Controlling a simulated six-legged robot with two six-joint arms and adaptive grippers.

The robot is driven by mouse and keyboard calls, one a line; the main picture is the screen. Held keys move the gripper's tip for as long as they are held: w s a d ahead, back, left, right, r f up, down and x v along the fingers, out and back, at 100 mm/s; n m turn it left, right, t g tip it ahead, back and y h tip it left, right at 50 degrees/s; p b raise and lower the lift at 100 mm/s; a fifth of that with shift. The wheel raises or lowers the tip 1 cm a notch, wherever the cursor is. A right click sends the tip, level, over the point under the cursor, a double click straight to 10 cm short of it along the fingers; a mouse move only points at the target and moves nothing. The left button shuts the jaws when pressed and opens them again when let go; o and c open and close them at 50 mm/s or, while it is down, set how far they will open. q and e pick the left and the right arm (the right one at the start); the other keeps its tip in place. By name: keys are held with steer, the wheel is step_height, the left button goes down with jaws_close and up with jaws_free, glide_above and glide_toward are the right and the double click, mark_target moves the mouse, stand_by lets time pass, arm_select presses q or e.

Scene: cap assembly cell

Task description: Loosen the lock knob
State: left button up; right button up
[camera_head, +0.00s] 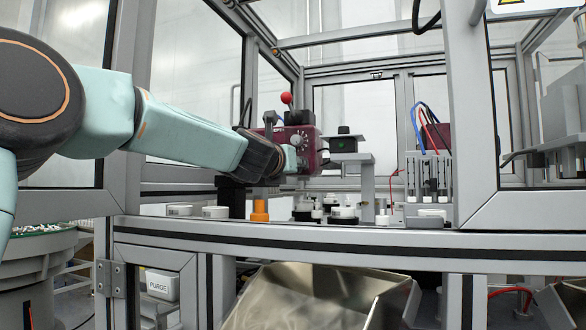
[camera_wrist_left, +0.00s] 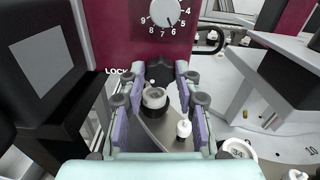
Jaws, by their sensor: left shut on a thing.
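My left arm reaches in from the left in the head view, with its left gripper (camera_head: 288,160) at the front of a maroon unit (camera_head: 312,150). In the left wrist view the left gripper (camera_wrist_left: 161,76) is shut, its fingertips on either side of a black knob (camera_wrist_left: 159,70) below the unit's dial. The word LOCK is printed just left of this lock knob. The fingers cover the knob's sides, and its turn position cannot be told. In the head view the knob is hidden by the gripper. My right gripper is in neither view.
A numbered dial (camera_wrist_left: 151,19) sits above the knob. A red-ball lever (camera_head: 286,99) rises from the unit. Frame posts (camera_head: 470,100) flank the opening.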

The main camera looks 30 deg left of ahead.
arm_select(q)
steer(key=shift+w+d+f, duration=0.1)
steer(key=shift+f, duration=0.25)
steer(key=o, duration=1.1)
steer(key=shift+r, duration=0.25)
steer(key=shift+o, duration=0.2)
